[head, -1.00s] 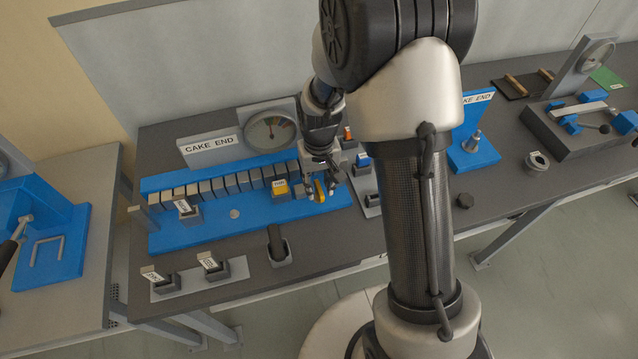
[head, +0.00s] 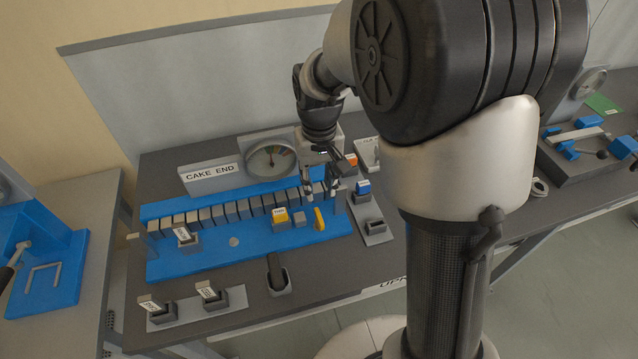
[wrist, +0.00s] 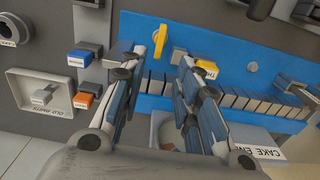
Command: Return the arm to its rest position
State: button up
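My arm reaches over the bench from the right in the head view, its large upper joint and column hiding much of the right side. My gripper (head: 322,196) hangs above the back right part of the blue cake end panel (head: 190,258), behind the yellow lever (head: 319,218). In the wrist view my gripper (wrist: 174,52) shows two fingers spread apart with nothing between them. The yellow lever (wrist: 174,52) lies beyond the fingertips, apart from them.
A row of grey blocks (head: 218,214) crosses the panel. A yellow-tagged block (head: 281,217), blue-tagged block (head: 363,188) and orange-tagged block (head: 351,160) sit nearby. A grey tray (wrist: 40,92) shows left.

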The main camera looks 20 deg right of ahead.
jog(key=s+r+t, duration=0.2)
jog(key=s+r, duration=0.8)
jog(key=r, duration=0.2)
jog(key=s+r+t, duration=0.2)
jog(key=s, duration=0.9)
jog(key=shift+s+t, duration=0.3)
